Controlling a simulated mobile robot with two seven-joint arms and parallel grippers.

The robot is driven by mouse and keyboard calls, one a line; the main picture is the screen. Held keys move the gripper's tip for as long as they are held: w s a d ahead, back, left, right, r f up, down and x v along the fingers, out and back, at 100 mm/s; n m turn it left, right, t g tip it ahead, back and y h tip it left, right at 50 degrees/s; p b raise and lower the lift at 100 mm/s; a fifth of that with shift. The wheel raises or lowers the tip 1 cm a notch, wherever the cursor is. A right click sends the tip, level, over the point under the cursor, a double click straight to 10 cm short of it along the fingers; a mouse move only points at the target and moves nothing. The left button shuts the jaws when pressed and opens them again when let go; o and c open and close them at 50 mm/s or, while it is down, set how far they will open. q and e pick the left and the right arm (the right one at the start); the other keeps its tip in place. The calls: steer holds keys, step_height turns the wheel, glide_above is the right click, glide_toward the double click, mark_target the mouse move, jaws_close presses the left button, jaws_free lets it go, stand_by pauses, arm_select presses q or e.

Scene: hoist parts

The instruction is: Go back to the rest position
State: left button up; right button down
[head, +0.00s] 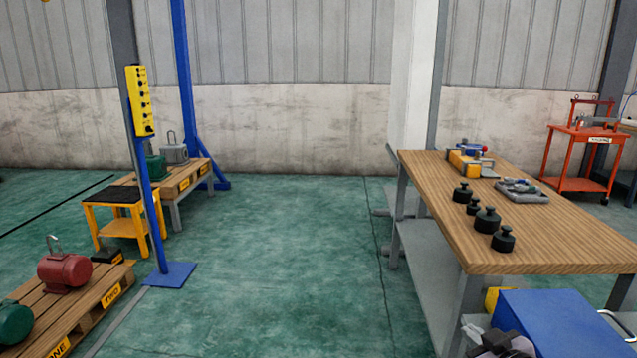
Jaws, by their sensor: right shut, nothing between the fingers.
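My right gripper (498,342) shows at the bottom edge, to the right of the middle. It is dark, shut and empty. It is in front of the wooden-topped workbench (560,235), lower in the picture than the bench top, beside a blue box-like thing (560,322). Its lower part is cut off by the picture edge. My left gripper is not in view.
Several black weights (487,219) stand on the bench. A yellow control box (140,100) tops a blue post (152,205) at left. A pallet (95,300) carries a red motor (64,271). A red cart (575,155) stands far right. The middle green floor (290,250) is clear.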

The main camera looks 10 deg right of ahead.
steer(key=s+a+f+g, duration=0.3)
steer(key=s+a+g, duration=0.15)
steer(key=s, duration=0.45)
steer(key=s+a+f+g+y, duration=0.1)
steer(key=s+a+f+g, duration=0.3)
steer(key=s, duration=0.5)
steer(key=s+a+f+g, duration=0.2)
steer(key=s+a, duration=0.3)
steer(key=s, duration=0.5)
steer(key=w+a+f+t+y+p, duration=0.1)
steer(key=w+a+f+t+y, duration=0.1)
steer(key=w+f+t, duration=0.5)
steer(key=shift+w+a+f+p, duration=0.15)
steer(key=shift+a+f+p, duration=0.15)
steer(key=shift+a+f, duration=0.15)
steer(key=shift+d+m, duration=0.15)
steer(key=shift+m, duration=0.15)
